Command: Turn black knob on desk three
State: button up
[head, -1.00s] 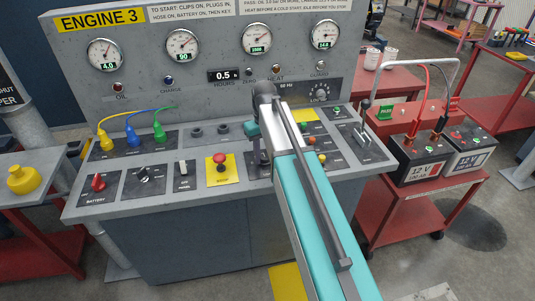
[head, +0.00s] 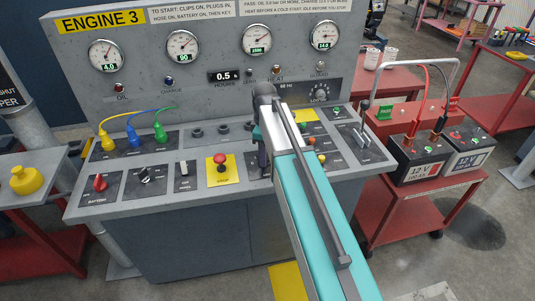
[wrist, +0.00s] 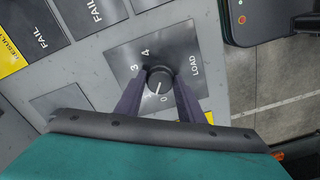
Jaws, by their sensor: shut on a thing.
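The black knob (wrist: 159,79) sits on a dark plate marked LOAD in the wrist view. Its white line points down, close to the 0 mark. The numbers 3 and 4 show to its upper left; other marks are hidden. My gripper (wrist: 158,84) has its two dark fingers on either side of this knob and is shut on it. In the head view my gripper (head: 262,158) reaches down to the sloped top of desk three (head: 165,208), front middle. There the arm and fingers hide the knob.
A red mushroom button (head: 220,160) on a yellow plate is left of my gripper. A red battery knob (head: 100,182) and a dark rotary switch (head: 145,175) are farther left. Batteries (head: 418,155) stand on a red cart at right.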

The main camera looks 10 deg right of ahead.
jog(key=n, duration=0.5)
jog(key=shift+n, duration=0.4)
jog(key=o, duration=1)
jog(key=shift+o, duration=0.2)
jog(key=shift+r, duration=0.1)
notch_tip(320, 180, up, 14)
jog(key=b, duration=0.2)
jog(key=shift+f+b, duration=0.2)
jog(key=shift+b, duration=0.2)
